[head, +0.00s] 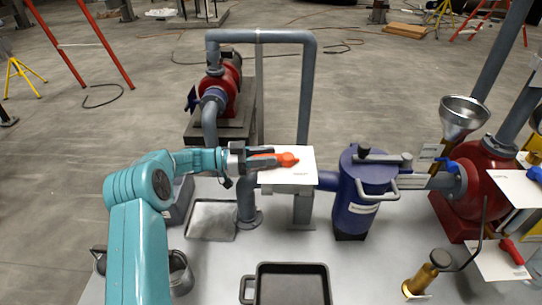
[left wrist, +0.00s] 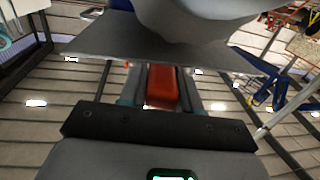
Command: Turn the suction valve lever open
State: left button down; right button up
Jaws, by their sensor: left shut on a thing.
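An orange-red lever (head: 288,159) lies nearly level across a white label plate (head: 304,177), at the pipework in the middle of the head view. I take it for the suction valve lever; the lettering is too small to read. My left gripper (head: 270,158) comes in from the left and is shut on this lever. In the left wrist view the red lever (left wrist: 162,88) shows between the two fingers, with the plate edge-on just beyond. The valve body under the plate is mostly hidden. My right gripper is not in view.
A blue strainer pot (head: 361,205) with a handle stands right of the plate. A grey pipe (head: 308,95) rises behind it. A dark tray (head: 291,284) lies in front. A red pump (head: 493,180), a metal funnel (head: 463,113) and another red lever (head: 511,250) are at right.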

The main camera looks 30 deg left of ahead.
pick_arm(q)
jog(key=shift+w+r, duration=0.1)
jog(key=shift+r, duration=0.2)
jog(key=c, duration=0.9)
grip_release()
jog(key=shift+d, duration=0.1)
jog(key=shift+f, duration=0.15)
jog(key=shift+s+a, duration=0.35)
jog(key=shift+a, duration=0.1)
jog(key=b+v, duration=0.1)
jog(key=v, duration=1.4)
jog(key=shift+s+a, duration=0.1)
jog(key=shift+s, duration=0.05)
